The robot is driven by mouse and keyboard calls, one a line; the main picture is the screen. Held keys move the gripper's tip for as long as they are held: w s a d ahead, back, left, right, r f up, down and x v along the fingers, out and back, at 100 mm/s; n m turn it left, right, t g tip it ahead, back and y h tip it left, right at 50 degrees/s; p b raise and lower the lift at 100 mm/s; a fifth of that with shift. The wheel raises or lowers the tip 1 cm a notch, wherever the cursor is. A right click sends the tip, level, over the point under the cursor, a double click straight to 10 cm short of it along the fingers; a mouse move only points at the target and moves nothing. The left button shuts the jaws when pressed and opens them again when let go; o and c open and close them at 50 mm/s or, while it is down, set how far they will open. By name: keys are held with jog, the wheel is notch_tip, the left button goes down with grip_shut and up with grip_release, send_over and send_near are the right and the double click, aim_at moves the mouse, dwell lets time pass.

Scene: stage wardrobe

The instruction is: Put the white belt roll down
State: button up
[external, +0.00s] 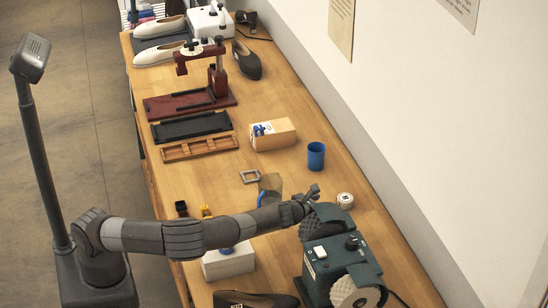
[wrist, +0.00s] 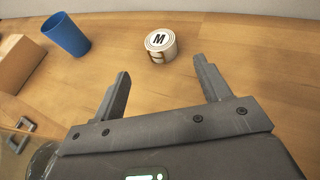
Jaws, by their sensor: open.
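The white belt roll (wrist: 160,43) sits on the wooden bench, with a black M on its top face. In the external view the roll (external: 345,200) is near the wall side, just right of my gripper (external: 312,192). In the wrist view my gripper (wrist: 165,85) is open and empty. The roll is beyond the fingertips, roughly in line with the gap between them, and apart from both fingers.
A blue cup (external: 316,156) stands farther up the bench, with a cardboard box (external: 273,135) left of it. A green grinding machine (external: 340,265) stands close below the roll. Bare wood surrounds the roll toward the wall.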

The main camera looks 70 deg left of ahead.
jog(key=shift+v, duration=0.8)
jog(key=s+a+r+n+g, duration=0.1)
jog(key=s+a+r+n, duration=0.2)
jog(key=n, duration=0.4)
jog(key=s+a+r+n+g+h, duration=0.1)
jog(key=s+a+r+n, duration=0.1)
jog(key=a+r+n, duration=0.2)
jog(key=s+a+r+n+h, duration=0.1)
jog(key=s+a+r+n, duration=0.2)
jog(key=n, duration=0.8)
jog(key=shift+s+a+r+g, duration=0.35)
jog(key=shift+a+g, duration=0.05)
jog(key=shift+a, duration=0.1)
jog(key=s+d+r+n+g+h, duration=0.1)
jog(key=s+d+r+n, duration=0.1)
jog(key=s, duration=1)
jog(key=s+d+r+n+g+h, duration=0.1)
jog(key=s+d+r+n, duration=0.1)
jog(key=s, duration=1.1)
jog(key=s+d+r+n+g+h, duration=0.1)
jog(key=s+d+r+n+h, duration=0.1)
jog(key=s, duration=1.1)
jog(key=d+r+n, duration=0.1)
jog(key=d+n, duration=0.1)
jog(key=shift+d+n+g, duration=0.15)
jog(key=shift+n+g, duration=0.15)
jog(key=shift+s+r, duration=0.1)
jog(key=shift+s, duration=0.05)
